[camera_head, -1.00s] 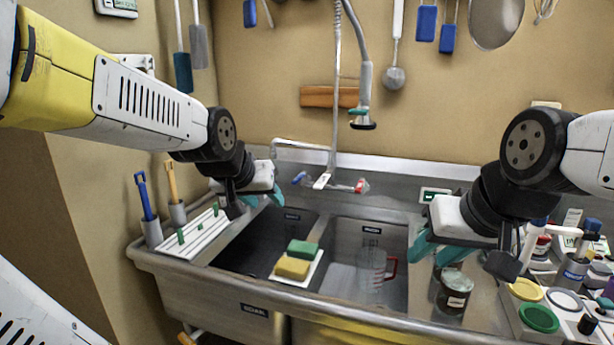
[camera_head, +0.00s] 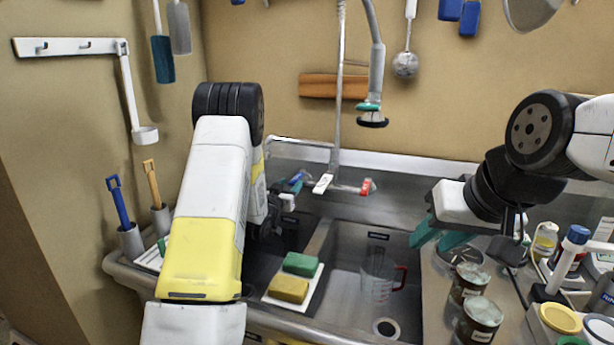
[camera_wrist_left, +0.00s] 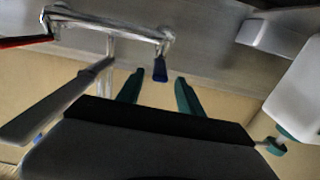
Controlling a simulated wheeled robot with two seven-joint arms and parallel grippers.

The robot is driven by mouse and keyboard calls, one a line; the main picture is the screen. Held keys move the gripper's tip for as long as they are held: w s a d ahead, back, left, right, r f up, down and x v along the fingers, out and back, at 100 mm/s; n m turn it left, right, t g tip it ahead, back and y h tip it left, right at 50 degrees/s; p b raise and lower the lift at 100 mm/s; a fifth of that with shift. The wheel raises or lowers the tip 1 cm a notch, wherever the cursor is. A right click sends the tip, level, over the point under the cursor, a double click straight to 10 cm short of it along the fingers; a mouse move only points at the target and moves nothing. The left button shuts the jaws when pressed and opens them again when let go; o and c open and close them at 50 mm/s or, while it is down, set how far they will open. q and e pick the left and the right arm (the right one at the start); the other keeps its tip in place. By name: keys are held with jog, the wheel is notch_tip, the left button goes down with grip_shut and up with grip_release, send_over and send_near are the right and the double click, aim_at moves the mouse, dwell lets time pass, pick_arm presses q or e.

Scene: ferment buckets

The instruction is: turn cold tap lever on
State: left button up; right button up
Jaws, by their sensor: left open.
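The cold tap lever is the blue-tipped lever (camera_head: 296,178) on the left of the tap at the back of the sink; the red-tipped lever (camera_head: 367,187) is on the right. My left gripper (camera_head: 287,200) is close to the blue lever, partly hidden behind my own arm. In the left wrist view the blue lever (camera_wrist_left: 160,68) lies just ahead of and between the open teal fingers (camera_wrist_left: 157,88); contact cannot be told. The red lever (camera_wrist_left: 25,41) is at far left there. My right gripper (camera_head: 436,236) is open and empty over the right counter.
A spout (camera_head: 300,141) and hanging spray hose (camera_head: 372,110) rise by the tap. Jars (camera_head: 480,318) crowd the right counter.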

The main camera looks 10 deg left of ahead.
aim_at(301, 173)
pick_arm(q)
jog(key=w, duration=0.2)
jog(key=w+d, duration=0.1)
jog(key=w, duration=0.4)
jog(key=shift+w+d, duration=0.15)
jog(key=shift+d, duration=0.1)
grip_shut()
dwell(1.1)
